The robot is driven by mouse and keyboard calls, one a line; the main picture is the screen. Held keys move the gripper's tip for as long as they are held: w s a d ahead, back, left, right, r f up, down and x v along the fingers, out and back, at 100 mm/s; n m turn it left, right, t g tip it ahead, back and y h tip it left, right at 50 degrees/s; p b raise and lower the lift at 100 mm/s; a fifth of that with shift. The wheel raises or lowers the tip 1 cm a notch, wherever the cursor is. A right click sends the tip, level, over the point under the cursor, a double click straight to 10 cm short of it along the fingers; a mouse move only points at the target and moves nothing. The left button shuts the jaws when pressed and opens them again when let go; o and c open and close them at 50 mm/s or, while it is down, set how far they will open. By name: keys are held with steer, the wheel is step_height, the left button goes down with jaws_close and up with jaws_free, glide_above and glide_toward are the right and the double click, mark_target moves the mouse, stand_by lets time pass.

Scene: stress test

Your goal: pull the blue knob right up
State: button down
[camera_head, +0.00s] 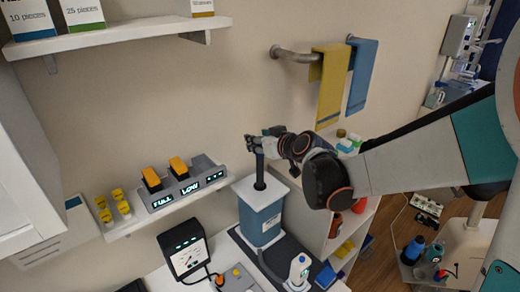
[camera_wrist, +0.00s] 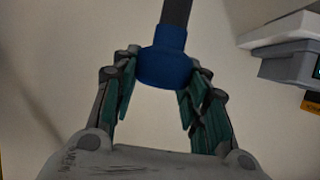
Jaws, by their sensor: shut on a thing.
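The blue knob (camera_wrist: 163,68) sits between the two fingers of my gripper (camera_head: 262,143) in the wrist view. My gripper is shut on it, with a finger against each side. A dark grey shaft (camera_wrist: 176,14) joins the knob. In the head view, my gripper is at the top of a dark upright rod (camera_head: 260,172). The rod stands out of a dark opening in the white top of a blue box (camera_head: 262,222). The knob is mostly hidden by the fingers there.
A shelf left of the box holds a grey unit (camera_head: 181,186) with two orange-topped switches and lit FULL and LOW signs. Yellow-topped pieces (camera_head: 122,208) are beside it. A gauge box (camera_head: 186,248) stands below. Yellow (camera_head: 330,88) and blue (camera_head: 361,75) towels hang behind.

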step_height(320, 180, up, 7)
steer(key=p, duration=0.3)
steer(key=shift+r, duration=0.1)
steer(key=shift+w+r, duration=0.1)
steer(key=shift+w, duration=0.05)
steer(key=c, duration=1)
jaws_free()
steer(key=shift+r, duration=0.1)
steer(key=shift+c, duration=0.2)
steer(key=shift+o, duration=0.6)
steer(key=v, duration=1.2)
